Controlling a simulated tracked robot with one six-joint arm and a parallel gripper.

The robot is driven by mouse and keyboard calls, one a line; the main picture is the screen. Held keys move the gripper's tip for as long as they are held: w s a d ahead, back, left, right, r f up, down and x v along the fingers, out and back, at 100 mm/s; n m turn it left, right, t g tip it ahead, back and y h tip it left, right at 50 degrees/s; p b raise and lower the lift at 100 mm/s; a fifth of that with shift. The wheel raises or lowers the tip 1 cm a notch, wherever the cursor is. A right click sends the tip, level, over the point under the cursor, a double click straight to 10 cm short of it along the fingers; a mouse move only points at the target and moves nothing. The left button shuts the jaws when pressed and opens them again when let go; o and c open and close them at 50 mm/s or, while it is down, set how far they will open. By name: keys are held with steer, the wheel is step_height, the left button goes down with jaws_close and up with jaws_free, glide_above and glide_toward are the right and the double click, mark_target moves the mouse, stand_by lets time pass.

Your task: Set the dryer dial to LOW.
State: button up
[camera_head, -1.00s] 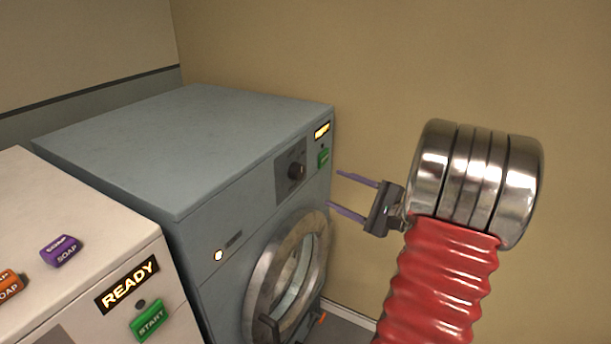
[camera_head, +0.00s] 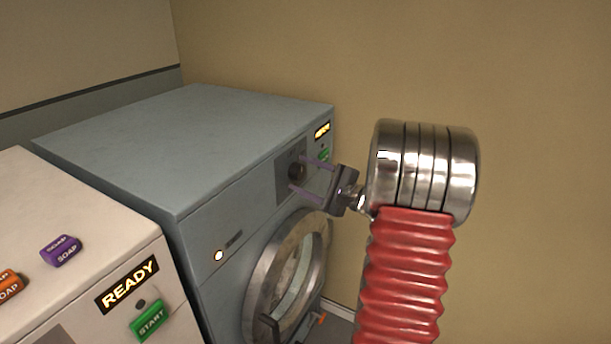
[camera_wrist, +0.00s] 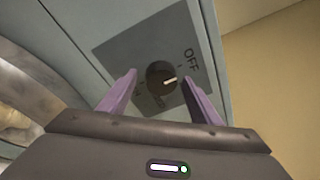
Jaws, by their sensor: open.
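The dryer (camera_head: 230,125) is the blue-grey machine with a round door at its front. Its dark, round dial (camera_wrist: 158,74) sits on a dark grey panel. A pale pointer mark on the dial points to the right in the wrist view. The word OFF (camera_wrist: 191,60) is printed above right of the dial there; other markings are partly hidden and too small to read. My gripper (camera_head: 297,172) is open, at the dial panel. In the wrist view its purple fingers stand on either side of the dial, with visible gaps. I cannot tell how deep the tips reach.
A green button (camera_head: 324,155) and a lit display (camera_head: 322,131) are right of the dial. The round door (camera_head: 268,285) is below. A white machine (camera_head: 90,225) with a READY display and soap blocks stands at left. The wall is behind my arm.

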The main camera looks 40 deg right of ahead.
steer(key=shift+c, duration=0.4)
steer(key=c, duration=0.9)
steer(key=shift+d, duration=0.1)
steer(key=shift+c, duration=0.3)
steer(key=shift+m, duration=0.4)
steer(key=m+g, duration=0.1)
steer(key=m, duration=0.3)
steer(key=m+g+y, duration=0.1)
steer(key=m, duration=0.5)
steer(key=shift+r, duration=0.15)
